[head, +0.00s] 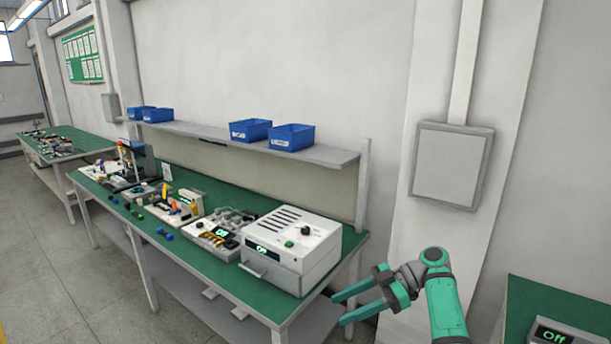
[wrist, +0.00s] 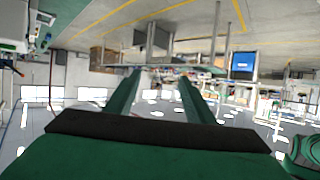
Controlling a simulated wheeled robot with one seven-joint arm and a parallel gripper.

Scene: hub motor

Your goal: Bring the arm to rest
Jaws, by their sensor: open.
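My gripper (head: 338,310) is at the lower right of the head view, at the end of my green and grey arm. Its two green fingers point left and stand apart with nothing between them. It is in front of the right end of the green-topped workbench (head: 190,255), near the white box-shaped device (head: 292,250); I cannot tell the exact gap. In the wrist view both fingers of my gripper (wrist: 158,78) show, spread and empty, with the room beyond them tilted.
Several devices and small parts stand along the workbench. A shelf (head: 325,160) above it holds blue bins (head: 291,137). A grey wall box (head: 451,165) hangs behind my arm. Another green surface (head: 520,300) with a display reading "Off" (head: 553,334) is at the lower right. Floor is clear at left.

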